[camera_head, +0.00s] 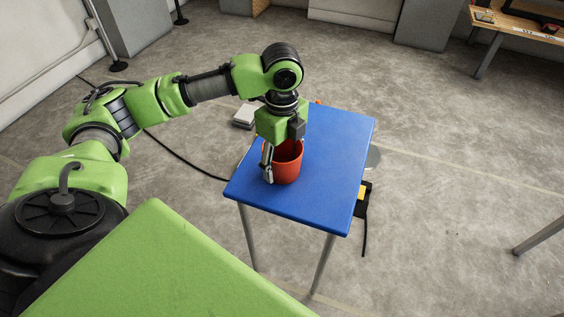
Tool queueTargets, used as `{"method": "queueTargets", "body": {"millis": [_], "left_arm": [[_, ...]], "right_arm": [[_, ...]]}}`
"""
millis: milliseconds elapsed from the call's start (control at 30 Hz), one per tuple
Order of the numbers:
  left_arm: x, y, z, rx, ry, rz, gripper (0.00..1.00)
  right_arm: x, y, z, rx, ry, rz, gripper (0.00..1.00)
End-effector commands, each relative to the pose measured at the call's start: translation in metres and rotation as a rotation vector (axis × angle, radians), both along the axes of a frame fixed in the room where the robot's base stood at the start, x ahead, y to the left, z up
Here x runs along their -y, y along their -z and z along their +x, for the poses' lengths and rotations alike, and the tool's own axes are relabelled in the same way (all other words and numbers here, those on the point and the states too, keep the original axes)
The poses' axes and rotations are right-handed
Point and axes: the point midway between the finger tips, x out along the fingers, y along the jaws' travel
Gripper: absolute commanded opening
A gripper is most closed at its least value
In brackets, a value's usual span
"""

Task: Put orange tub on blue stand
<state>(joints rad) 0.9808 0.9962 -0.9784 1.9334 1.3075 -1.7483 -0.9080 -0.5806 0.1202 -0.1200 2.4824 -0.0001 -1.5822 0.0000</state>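The orange tub (287,166) is a red-orange round bucket, upright on the blue top of the stand (335,150), left of its middle and near its front edge. Its base appears to rest on the stand. My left gripper (270,165) points down at the tub from above. One finger lies along the outside of the tub's left wall. The other finger is hidden by the gripper body or the tub, so I cannot tell whether it grips the rim. My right gripper is not in view.
The stand has thin metal legs on a grey floor. A black cable (185,158) runs along the floor left of it. A yellow and black object (362,198) is beside its right side. A wooden table (520,25) is at the far right. The right side of the blue top is clear.

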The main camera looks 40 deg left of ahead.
Motion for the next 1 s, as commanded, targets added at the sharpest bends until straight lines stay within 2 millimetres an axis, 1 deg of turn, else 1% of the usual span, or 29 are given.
{"method": "queueTargets", "body": {"millis": [233,267,300,333,733,800,833,900,1000], "left_arm": [[0.0,0.001,0.0,-0.001,-0.001,0.0,0.34],[0.0,0.002,0.0,-0.001,0.0,0.001,0.61],[0.0,0.002,0.0,-0.001,0.0,0.001,0.72],[0.0,0.002,0.0,-0.001,0.0,0.0,0.73],[0.0,0.0,0.0,0.001,0.0,0.0,0.73],[0.0,-0.011,0.0,0.002,0.0,0.001,0.73],[0.0,-0.016,0.0,0.002,0.0,0.001,0.73],[0.0,-0.03,0.001,0.003,0.0,0.001,0.73],[0.0,-0.043,0.001,0.002,0.0,0.0,0.73]], "right_arm": [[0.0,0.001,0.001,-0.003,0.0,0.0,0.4],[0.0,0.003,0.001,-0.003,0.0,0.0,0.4],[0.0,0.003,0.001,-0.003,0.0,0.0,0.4],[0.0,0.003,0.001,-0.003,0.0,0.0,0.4],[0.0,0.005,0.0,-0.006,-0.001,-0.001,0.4],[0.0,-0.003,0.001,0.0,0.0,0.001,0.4],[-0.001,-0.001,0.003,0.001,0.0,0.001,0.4],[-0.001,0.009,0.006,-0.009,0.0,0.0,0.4],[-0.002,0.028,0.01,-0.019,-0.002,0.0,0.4]]}}
